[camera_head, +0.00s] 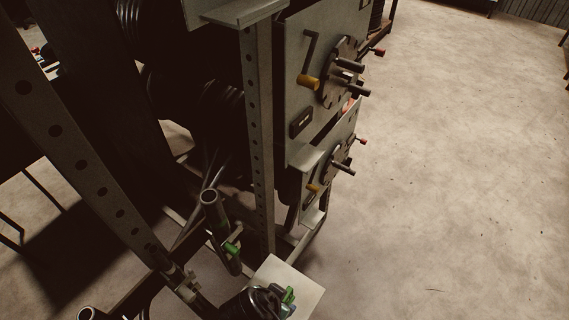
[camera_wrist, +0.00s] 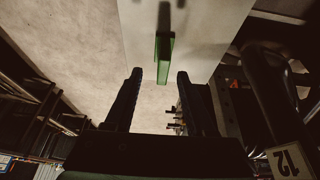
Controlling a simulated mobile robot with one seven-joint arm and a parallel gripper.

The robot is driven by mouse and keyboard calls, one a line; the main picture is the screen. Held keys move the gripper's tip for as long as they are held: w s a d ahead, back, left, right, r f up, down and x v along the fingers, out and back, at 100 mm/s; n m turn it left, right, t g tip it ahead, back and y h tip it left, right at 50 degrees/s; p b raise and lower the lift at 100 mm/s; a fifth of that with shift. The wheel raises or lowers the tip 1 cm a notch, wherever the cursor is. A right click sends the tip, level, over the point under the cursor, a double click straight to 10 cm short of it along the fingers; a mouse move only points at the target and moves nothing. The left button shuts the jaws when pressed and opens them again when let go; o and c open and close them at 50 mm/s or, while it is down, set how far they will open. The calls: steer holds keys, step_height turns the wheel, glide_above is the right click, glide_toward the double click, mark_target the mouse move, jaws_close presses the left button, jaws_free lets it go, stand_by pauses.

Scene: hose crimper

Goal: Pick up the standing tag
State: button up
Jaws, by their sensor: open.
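The standing tag (camera_wrist: 164,52) is a thin green upright piece. In the wrist view it stands against a pale plate, with a dark streak beyond it. My gripper (camera_wrist: 160,73) is open, with two dark fingers apart and nothing held between them. The tag appears just ahead of the fingertips, between their lines; I cannot tell the exact gap. In the head view a green piece (camera_head: 288,296), apparently the same tag, shows at the pale plate (camera_head: 301,283) beside a dark rounded shape that partly covers the plate.
A perforated metal upright (camera_head: 258,130) and a crimper panel with handles (camera_head: 322,60) stand behind the plate. A metal tube (camera_head: 211,205) and another green piece (camera_head: 231,248) are to its left. Open floor lies right.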

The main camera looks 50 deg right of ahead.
mark_target(285, 300)
steer(key=shift+w+d+x, duration=0.1)
steer(key=shift+w+x, duration=0.05)
steer(key=shift+x, duration=1.15)
steer(key=shift+w+d+x, duration=0.1)
steer(key=shift+x, duration=1.15)
steer(key=shift+r, duration=0.1)
steer(key=shift+c, duration=0.2)
jaws_close()
